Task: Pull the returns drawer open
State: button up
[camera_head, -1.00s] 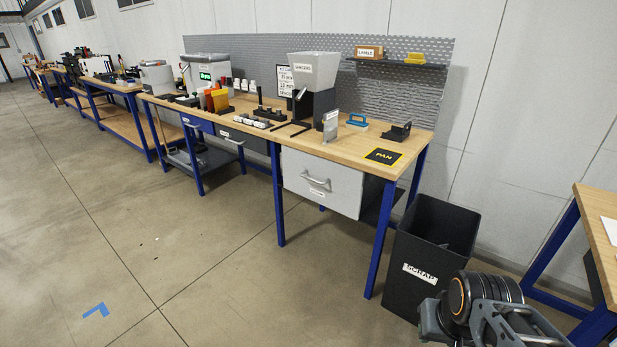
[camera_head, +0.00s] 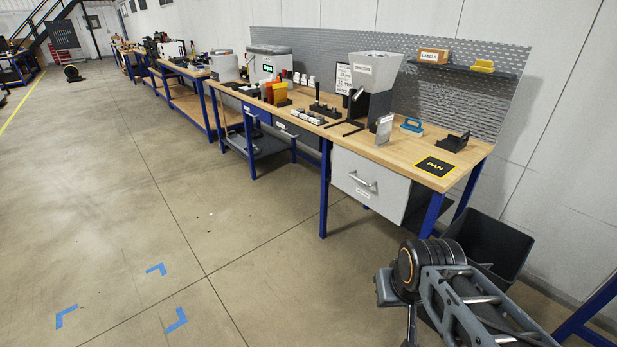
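A light grey drawer unit (camera_head: 369,185) hangs under the right end of the long workbench, with a bar handle (camera_head: 362,180) and a small label that is too small to read. Its front looks shut. A dark grey drawer (camera_head: 297,134) with a handle and a blue drawer (camera_head: 256,113) sit further left under the same bench. I cannot read which one is marked returns. My arm shows at the lower right, in front of the bench end and apart from the drawers.
The workbench (camera_head: 408,152) carries a hopper (camera_head: 372,80), small bottles, a blue-handled tool and a black PAN mat (camera_head: 435,166). A black bin (camera_head: 492,243) stands right of the bench, partly behind my arm. Open floor lies in front, with blue tape marks (camera_head: 176,319).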

aim_at(395, 195)
jog(key=u, duration=0.65)
jog(key=i, duration=0.7)
jog(key=u, duration=0.45)
jog(key=i, duration=0.8)
jog(key=z, duration=0.7)
jog(key=i, duration=0.65)
jog(key=z, duration=0.6)
